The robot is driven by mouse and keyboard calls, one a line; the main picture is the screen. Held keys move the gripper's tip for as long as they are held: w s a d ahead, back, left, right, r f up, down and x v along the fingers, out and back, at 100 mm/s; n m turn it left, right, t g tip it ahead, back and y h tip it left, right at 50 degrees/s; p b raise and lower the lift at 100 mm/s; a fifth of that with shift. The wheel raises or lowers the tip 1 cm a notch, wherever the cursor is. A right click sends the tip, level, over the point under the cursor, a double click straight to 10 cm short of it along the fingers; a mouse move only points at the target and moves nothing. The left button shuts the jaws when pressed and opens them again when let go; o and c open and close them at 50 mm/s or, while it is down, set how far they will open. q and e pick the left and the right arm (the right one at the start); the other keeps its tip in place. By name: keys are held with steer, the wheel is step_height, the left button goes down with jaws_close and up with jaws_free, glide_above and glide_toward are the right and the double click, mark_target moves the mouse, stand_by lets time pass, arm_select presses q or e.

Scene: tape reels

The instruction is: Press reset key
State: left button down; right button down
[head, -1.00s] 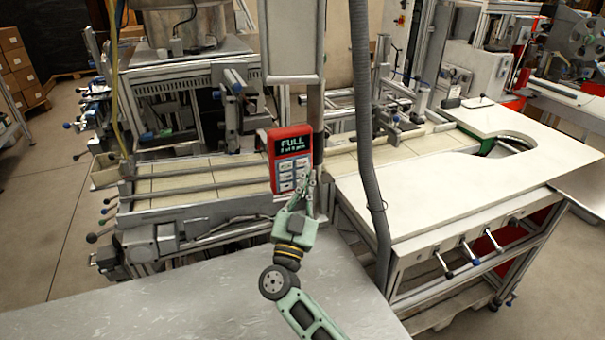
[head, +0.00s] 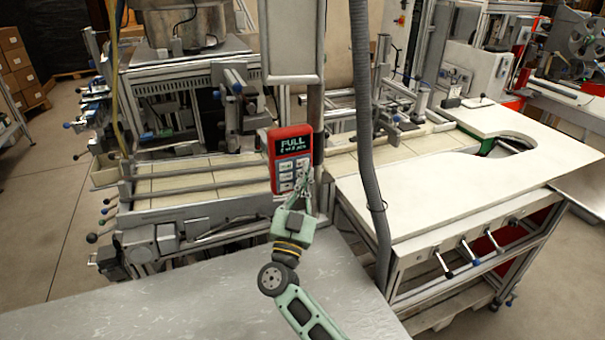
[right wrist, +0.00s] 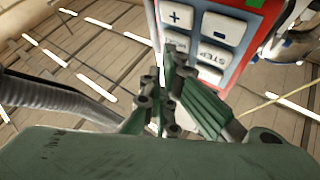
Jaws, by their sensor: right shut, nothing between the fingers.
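A red control box (head: 290,158) with a dark display reading "FULL" and pale keys below is at the pole in the middle of the head view. The right wrist view shows part of its keypad, with a "+" key (right wrist: 178,16) and a "STEP" key (right wrist: 213,54), seen upside down. I cannot make out a reset key's label; the fingers hide part of the keypad. My right gripper (head: 302,187) is shut and empty, its tips at the lower keys. In the right wrist view its fingertips (right wrist: 174,58) overlap the keypad's edge; contact is unclear. My left gripper is out of view.
A thick grey hose (head: 367,150) hangs just right of the box. A white table (head: 450,190) stands to the right, and a tiled conveyor (head: 170,183) to the left. A grey metal surface (head: 190,300) lies in front.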

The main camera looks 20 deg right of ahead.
steer(key=shift+w, duration=0.4)
stand_by(0.6)
stand_by(0.3)
steer(key=shift+s+p, duration=0.55)
steer(key=shift+s, duration=0.3)
steer(key=s+p, duration=0.3)
steer(key=s, duration=0.2)
steer(key=shift+a, duration=0.15)
stand_by(0.6)
